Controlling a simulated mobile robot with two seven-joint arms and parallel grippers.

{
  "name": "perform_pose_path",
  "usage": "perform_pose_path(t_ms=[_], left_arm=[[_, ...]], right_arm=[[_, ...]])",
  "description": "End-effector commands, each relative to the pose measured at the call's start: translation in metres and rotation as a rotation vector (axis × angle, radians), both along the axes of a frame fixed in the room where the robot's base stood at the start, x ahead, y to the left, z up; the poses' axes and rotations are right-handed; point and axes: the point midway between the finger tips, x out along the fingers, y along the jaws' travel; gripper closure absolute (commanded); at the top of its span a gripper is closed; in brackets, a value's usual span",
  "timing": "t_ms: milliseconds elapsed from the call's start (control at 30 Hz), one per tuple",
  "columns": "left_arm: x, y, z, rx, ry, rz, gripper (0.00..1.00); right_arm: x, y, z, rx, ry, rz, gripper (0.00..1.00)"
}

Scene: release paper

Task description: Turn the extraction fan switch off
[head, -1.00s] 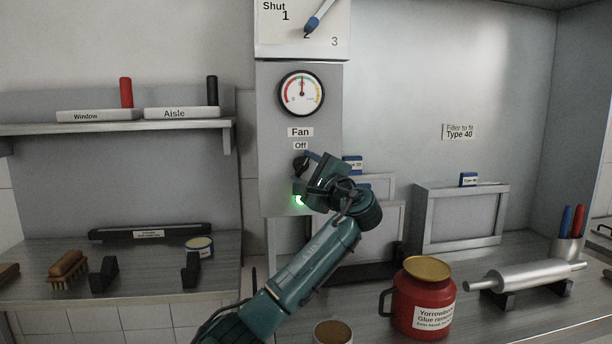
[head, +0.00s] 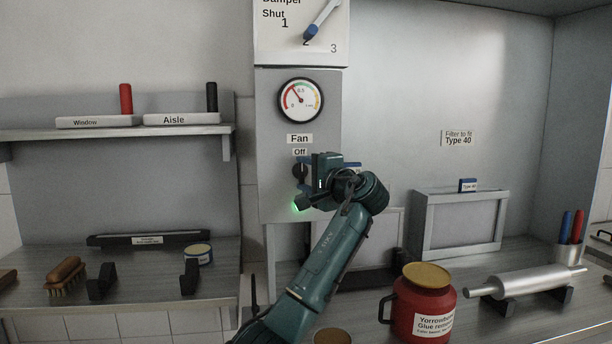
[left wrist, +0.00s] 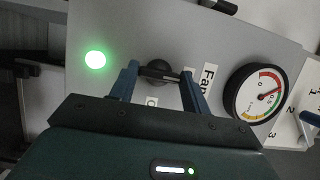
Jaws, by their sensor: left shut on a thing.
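The fan switch (head: 299,171) is a dark round knob with a bar, on the grey panel under the "Fan" and "Off" labels. In the left wrist view the knob (left wrist: 157,72) sits between my fingers, its bar lying along the line toward the "Fan" label. My left gripper (head: 308,172) is shut on it; its blue fingers (left wrist: 160,80) are on either side of the bar. The arm hides part of the panel. A green lamp (left wrist: 95,60) is lit below the switch. The gauge (head: 301,100) above has its needle pointing up and left. My right gripper is not in view.
A damper dial (head: 318,30) is above the gauge. Left is a shelf (head: 180,131) with "Window" and "Aisle" blocks. On the worktop at right stand a red glue pot (head: 420,300), a metal roller (head: 525,283) and a framed filter (head: 462,222).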

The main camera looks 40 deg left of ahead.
Motion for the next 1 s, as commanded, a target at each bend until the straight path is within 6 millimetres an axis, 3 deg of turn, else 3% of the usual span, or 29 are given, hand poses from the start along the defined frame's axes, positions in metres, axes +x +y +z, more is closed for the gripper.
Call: perform_pose_path(t_ms=[300,333,567,867,1000], left_arm=[[0.000,0.000,-0.002,-0.007,-0.003,0.001,0.76],[0.000,0.000,-0.002,-0.007,-0.003,0.001,0.51],[0.000,0.000,-0.001,-0.005,-0.002,0.001,0.32],[-0.001,-0.002,-0.001,-0.003,-0.002,0.000,0.31],[-0.004,-0.017,-0.002,-0.003,-0.002,-0.003,0.31]], right_arm=[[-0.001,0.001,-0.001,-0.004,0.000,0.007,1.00],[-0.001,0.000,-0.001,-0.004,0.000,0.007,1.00],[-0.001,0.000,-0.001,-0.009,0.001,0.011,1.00],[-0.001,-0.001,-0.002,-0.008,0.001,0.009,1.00],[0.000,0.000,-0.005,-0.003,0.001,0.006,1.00]])
